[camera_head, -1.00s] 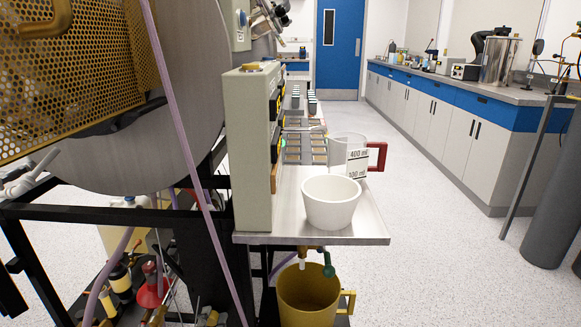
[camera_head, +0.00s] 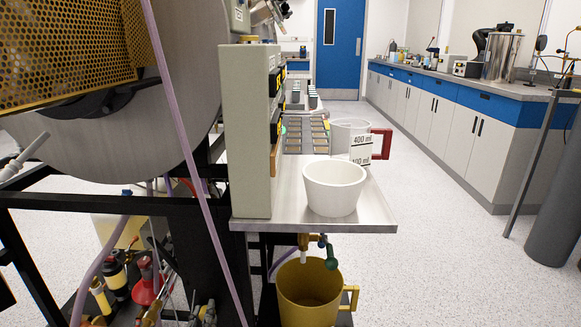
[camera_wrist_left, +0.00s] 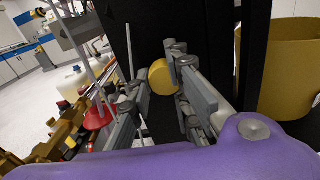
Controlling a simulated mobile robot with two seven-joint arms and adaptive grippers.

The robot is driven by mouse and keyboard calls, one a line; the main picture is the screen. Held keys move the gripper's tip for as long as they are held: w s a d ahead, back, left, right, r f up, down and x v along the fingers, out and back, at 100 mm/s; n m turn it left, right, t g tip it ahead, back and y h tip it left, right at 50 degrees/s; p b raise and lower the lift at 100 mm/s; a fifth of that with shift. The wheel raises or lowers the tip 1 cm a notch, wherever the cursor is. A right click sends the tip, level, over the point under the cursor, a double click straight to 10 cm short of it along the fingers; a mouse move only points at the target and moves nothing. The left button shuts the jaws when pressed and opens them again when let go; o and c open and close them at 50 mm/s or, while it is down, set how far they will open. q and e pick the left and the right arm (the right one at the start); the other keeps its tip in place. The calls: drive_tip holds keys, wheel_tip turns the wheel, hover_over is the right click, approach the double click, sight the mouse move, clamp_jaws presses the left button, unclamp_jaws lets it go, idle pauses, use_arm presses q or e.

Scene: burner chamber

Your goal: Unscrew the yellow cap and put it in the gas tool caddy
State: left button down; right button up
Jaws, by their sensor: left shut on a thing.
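In the left wrist view, a round yellow cap (camera_wrist_left: 160,77) sits between the fingertips of my left gripper (camera_wrist_left: 154,79), against the right finger. The gripper is shut on it. Dark frame parts stand behind the cap. In the head view I cannot make out the gripper clearly among the parts at the lower left. My right gripper is in neither view. I cannot tell which object is the gas tool caddy.
A red funnel (camera_wrist_left: 98,117) stands left of the gripper, and a yellow mug (camera_wrist_left: 290,70) at right. In the head view, a white bowl (camera_head: 334,188) and a measuring jug (camera_head: 350,135) stand on a metal shelf (camera_head: 380,212) beside a beige panel (camera_head: 247,130).

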use_arm(q)
drive_tip(key=shift+s+f, duration=0.5)
drive_tip(key=shift+d+r, duration=0.15)
drive_tip(key=shift+r, duration=0.1)
drive_tip(key=shift+s, duration=0.2)
drive_tip(key=shift+s, duration=0.3)
drive_tip(key=shift+r, duration=0.1)
drive_tip(key=s, duration=0.4)
drive_tip(key=shift+b, duration=0.35)
drive_tip(key=shift+a, duration=0.2)
